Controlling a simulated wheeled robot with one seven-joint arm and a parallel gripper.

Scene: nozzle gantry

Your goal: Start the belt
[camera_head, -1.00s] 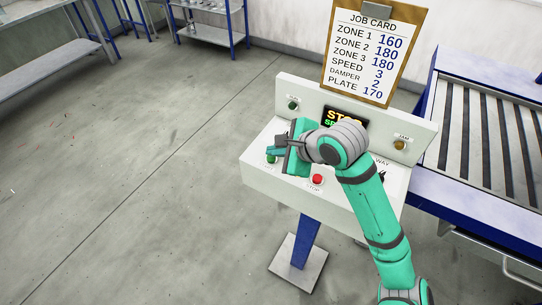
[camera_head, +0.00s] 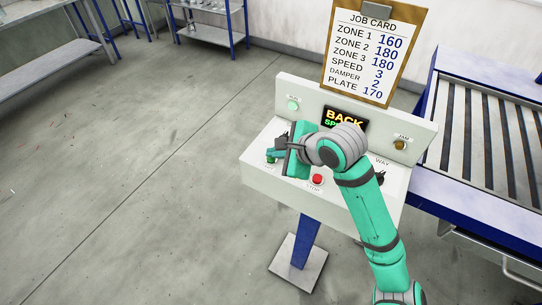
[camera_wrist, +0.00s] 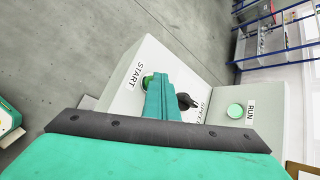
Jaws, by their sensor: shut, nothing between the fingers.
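The control console (camera_head: 262,184) stands on a blue post. My gripper (camera_head: 271,156) is shut and empty, its tips at the green START button. In the wrist view the START button (camera_wrist: 147,82) shows beside the shut fingers (camera_wrist: 158,84), which partly cover it; I cannot tell whether they press it. The RUN lamp (camera_head: 293,105) glows pale green, also in the wrist view (camera_wrist: 234,110). The display (camera_head: 343,117) reads BACK, with a green line below partly hidden by my wrist. The red STOP button (camera_head: 317,179) and the WAY switch (camera_head: 380,177) sit to the right.
A black SPEED knob (camera_wrist: 187,101) is close to my fingers in the wrist view. An amber JAM lamp (camera_head: 400,145) is at the panel's right. A job card (camera_head: 367,50) stands behind, listing speed 3. The roller conveyor (camera_head: 490,130) is at the right. Floor at left is clear.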

